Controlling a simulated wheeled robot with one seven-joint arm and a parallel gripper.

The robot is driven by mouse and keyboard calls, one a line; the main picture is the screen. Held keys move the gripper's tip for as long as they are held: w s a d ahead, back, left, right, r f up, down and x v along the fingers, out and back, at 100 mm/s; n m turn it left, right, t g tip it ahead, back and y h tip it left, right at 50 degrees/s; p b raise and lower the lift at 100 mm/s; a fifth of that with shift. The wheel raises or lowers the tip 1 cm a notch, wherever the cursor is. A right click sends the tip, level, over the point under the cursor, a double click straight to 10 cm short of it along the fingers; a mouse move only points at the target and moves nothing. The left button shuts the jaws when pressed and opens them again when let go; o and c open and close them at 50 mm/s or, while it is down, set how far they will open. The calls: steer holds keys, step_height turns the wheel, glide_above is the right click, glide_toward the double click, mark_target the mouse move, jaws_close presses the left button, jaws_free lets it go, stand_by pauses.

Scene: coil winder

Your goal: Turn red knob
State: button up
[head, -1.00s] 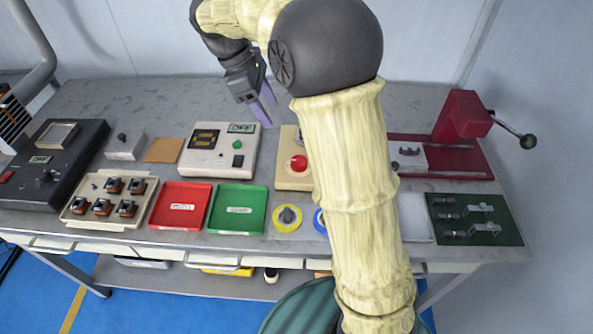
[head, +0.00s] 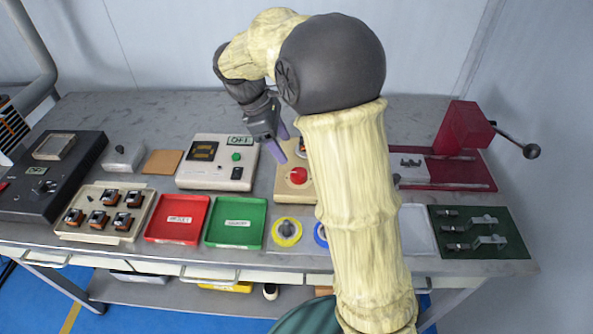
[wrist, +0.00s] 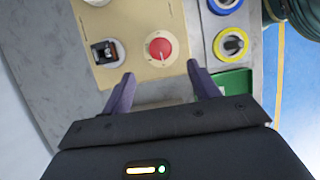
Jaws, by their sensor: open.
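The red knob (head: 297,175) is on a beige panel box (head: 283,190) near the middle of the bench, partly beside my arm in the head view. In the wrist view the red knob (wrist: 160,47) has a pale pointer mark and sits ahead of the fingertips, roughly midway between them. My gripper (head: 290,143) is above the far part of the beige box. In the wrist view my gripper (wrist: 160,75) has its two purple fingers apart with nothing between them. The fingers appear apart from the knob.
A black switch (wrist: 105,52) sits beside the knob on the same box. A yellow ring (head: 286,232) and a blue ring (head: 320,235) lie in front. A meter box (head: 217,163), red tray (head: 178,219), green tray (head: 236,222) and red press (head: 462,130) stand around.

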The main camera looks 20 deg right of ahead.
mark_target(299, 172)
steer(key=b+x, duration=0.1)
steer(key=x, duration=0.8)
steer(key=shift+f+b, duration=0.2)
steer(key=shift+b, duration=0.1)
steer(key=shift+c, duration=0.2)
steer(key=c, duration=0.9)
